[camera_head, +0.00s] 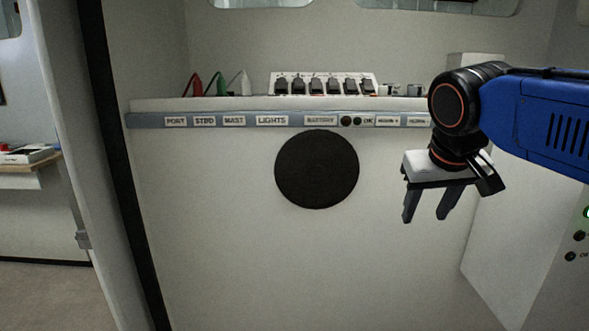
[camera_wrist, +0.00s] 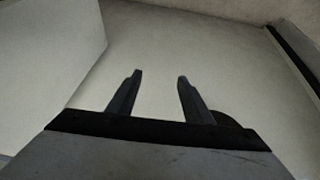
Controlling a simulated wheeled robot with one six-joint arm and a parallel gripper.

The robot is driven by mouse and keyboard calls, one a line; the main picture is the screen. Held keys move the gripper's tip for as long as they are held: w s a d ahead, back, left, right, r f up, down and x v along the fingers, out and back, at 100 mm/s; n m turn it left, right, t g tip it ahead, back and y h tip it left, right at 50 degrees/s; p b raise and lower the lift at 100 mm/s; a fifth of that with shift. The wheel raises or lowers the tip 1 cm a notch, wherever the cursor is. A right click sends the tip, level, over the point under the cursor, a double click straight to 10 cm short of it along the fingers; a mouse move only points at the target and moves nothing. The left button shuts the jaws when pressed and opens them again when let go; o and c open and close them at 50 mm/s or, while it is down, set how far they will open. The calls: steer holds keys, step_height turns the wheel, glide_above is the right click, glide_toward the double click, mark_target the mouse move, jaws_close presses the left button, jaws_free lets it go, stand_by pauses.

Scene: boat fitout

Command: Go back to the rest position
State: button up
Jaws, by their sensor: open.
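My gripper (camera_head: 425,218) hangs at the right in the head view, its two dark fingers pointing down. The fingers are apart with nothing between them. My blue arm reaches in from the right edge. In the wrist view my gripper (camera_wrist: 160,80) is also spread and empty, with pale wall surfaces beyond it. The gripper is to the right of the round black disc (camera_head: 316,169) and lower than the labelled strip (camera_head: 222,121). I cannot tell how far it is from the wall.
A shelf (camera_head: 180,104) carries a white block of black switches (camera_head: 325,84) and red, green and white cone-like items at its left. A dark door-frame edge (camera_head: 118,170) stands at the left. A white slanted panel (camera_head: 520,240) is below my arm. The wall below the disc is clear.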

steer(key=s+d+f, duration=0.1)
steer(key=s+f, duration=0.5)
steer(key=f, duration=0.4)
steer(key=s+d+f+y, duration=0.1)
steer(key=s+d+f, duration=0.1)
steer(key=s+f, duration=0.5)
step_height(320, 180, down, 4)
steer(key=shift+s+r, duration=0.2)
steer(key=shift+d, duration=0.1)
steer(key=shift+c, duration=0.3)
